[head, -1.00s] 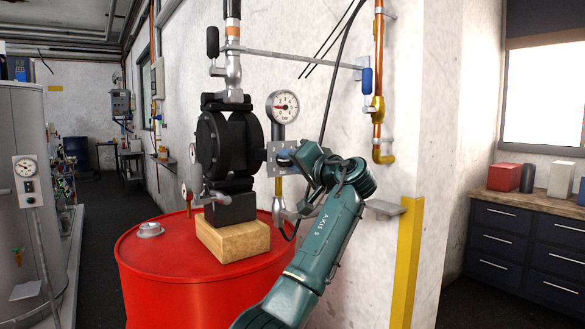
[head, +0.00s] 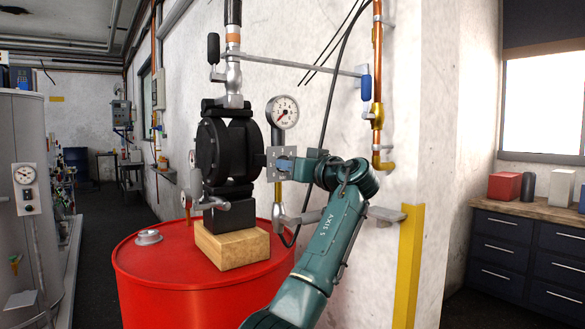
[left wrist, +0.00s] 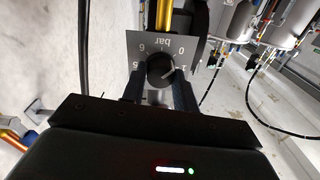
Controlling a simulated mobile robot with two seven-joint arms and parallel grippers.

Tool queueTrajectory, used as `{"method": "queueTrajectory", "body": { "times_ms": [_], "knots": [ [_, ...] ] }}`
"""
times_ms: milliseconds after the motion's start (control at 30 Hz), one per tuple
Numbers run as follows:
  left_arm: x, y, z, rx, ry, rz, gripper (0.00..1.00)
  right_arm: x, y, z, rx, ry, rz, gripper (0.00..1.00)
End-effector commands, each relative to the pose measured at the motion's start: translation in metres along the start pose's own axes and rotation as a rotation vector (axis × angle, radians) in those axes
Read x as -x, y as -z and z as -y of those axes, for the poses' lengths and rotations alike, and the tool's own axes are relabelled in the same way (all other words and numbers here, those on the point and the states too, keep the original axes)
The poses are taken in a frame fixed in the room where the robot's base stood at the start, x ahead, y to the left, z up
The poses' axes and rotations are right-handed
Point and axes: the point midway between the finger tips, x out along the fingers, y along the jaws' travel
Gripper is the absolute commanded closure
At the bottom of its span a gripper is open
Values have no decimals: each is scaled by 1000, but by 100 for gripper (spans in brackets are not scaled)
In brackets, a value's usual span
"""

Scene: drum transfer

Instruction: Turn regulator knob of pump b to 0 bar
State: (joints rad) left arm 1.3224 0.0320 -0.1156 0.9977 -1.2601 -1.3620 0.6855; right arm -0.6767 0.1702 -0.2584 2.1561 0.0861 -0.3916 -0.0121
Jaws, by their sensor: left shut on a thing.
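The pump (head: 228,150) is a black round-bodied unit on a wooden block. A metal plate sits at its right side. In the left wrist view the plate (left wrist: 136,42) appears upside down, with "bar" and numbers including 0, 1, 5 and 6. The black regulator knob (left wrist: 160,69) is at its centre. Its white mark points right and slightly down in the picture, toward the low-number side; the exact value is hard to read. My left gripper (head: 284,165) is shut on the knob, a finger on each side (left wrist: 159,84). The gauge (head: 284,113) has its red needle pointing lower left.
The wooden block (head: 232,248) stands on a red drum (head: 190,295). A pipe with a blue-handled valve (head: 366,85) runs on the wall to the right. A hose hangs behind my left arm. A grey bracket (head: 388,216) juts out beside a yellow-edged corner (head: 411,255).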

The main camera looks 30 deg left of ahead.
Motion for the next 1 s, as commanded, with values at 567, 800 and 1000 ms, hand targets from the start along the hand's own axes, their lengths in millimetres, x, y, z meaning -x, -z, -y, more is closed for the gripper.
{"method": "queueTrajectory", "body": {
  "times_ms": [567,800,1000],
  "knots": [
    [0,-1,0,39,1,4,93,0,-4,0,3,4,7,64],
    [0,0,0,38,1,3,53,0,-4,1,3,4,8,64],
    [0,0,0,37,1,2,49,0,-4,1,3,4,8,64]
  ]
}}
